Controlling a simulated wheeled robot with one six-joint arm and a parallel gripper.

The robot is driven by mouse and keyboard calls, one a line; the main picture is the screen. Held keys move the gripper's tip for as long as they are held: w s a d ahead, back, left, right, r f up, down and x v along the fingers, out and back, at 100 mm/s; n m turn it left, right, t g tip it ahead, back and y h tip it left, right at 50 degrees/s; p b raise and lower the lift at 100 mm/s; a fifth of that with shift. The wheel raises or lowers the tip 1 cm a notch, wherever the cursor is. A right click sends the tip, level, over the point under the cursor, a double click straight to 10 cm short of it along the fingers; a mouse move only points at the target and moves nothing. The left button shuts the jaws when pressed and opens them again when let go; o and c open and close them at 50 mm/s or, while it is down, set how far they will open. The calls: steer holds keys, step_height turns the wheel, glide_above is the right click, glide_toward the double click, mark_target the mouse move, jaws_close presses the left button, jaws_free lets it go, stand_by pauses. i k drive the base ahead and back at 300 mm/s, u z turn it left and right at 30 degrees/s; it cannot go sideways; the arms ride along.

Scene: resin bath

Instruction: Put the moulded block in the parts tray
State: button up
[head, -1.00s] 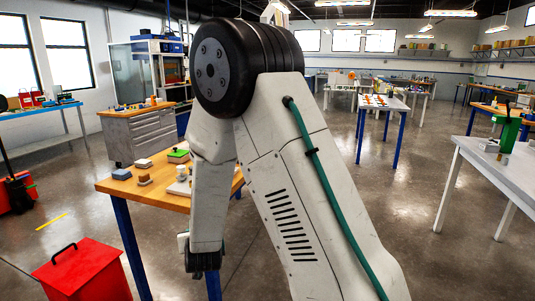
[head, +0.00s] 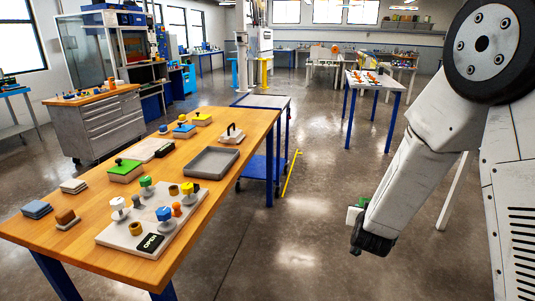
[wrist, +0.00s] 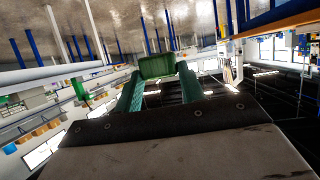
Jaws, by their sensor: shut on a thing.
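In the wrist view, a green block (wrist: 157,66), which looks like the moulded block, sits between the teal fingertips of my gripper (wrist: 158,76). My gripper is shut on it. In the head view my gripper (head: 362,224) hangs at the right, over open floor and clear of the table. A bit of green shows beside it; whether that is block or finger I cannot tell. The grey tray (head: 189,171), which looks like the parts tray, is shallow and empty. It lies on the wooden table (head: 100,253) near its right edge, left of my gripper.
A pale board (head: 112,237) with several coloured knobs and an "OPEN" label lies on the table's near part. A green block with a black knob (head: 125,172) and a white handled piece (head: 232,133) flank the tray.

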mark_target(212, 164)
steer(key=z, duration=0.2)
steer(key=i, duration=1.9)
steer(key=u, duration=0.6)
